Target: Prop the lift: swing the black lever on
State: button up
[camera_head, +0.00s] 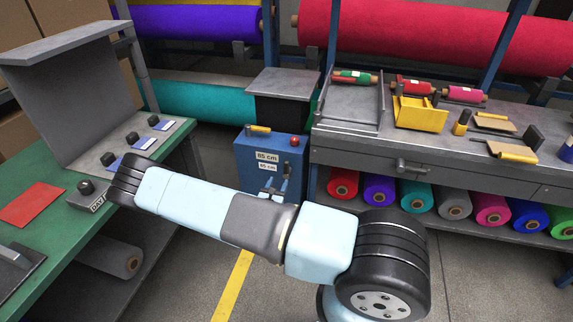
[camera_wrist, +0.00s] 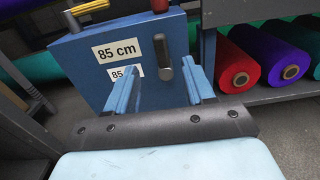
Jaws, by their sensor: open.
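The lift shows as a blue box (camera_head: 252,150) with two 85 cm labels, below a grey platform (camera_head: 284,82). In the wrist view the box front (camera_wrist: 95,75) fills the upper middle. A short black lever (camera_wrist: 161,50) stands upright on that front, right of the large label. My gripper (camera_wrist: 161,66) is open, its two blue fingers pointing at the box. The lever appears between and just beyond the fingertips; I cannot tell whether they touch it. In the head view my gripper (camera_head: 275,185) is small, low in front of the box. The lower label is partly hidden by the left finger.
On the box top are a yellow-handled piece (camera_head: 259,129) and a red button (camera_head: 295,141). A green workbench (camera_head: 40,240) stands at left, a grey bench (camera_head: 360,158) at right with felt rolls (camera_head: 343,183) beneath. Floor (camera_head: 200,275) is open between them.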

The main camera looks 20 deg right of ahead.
aim_at(286, 165)
jog(key=x, duration=1.3)
jog(key=shift+w+d+f, duration=0.1)
jog(key=shift+w+d, duration=0.1)
jog(key=shift+w, duration=0.15)
grip_shut()
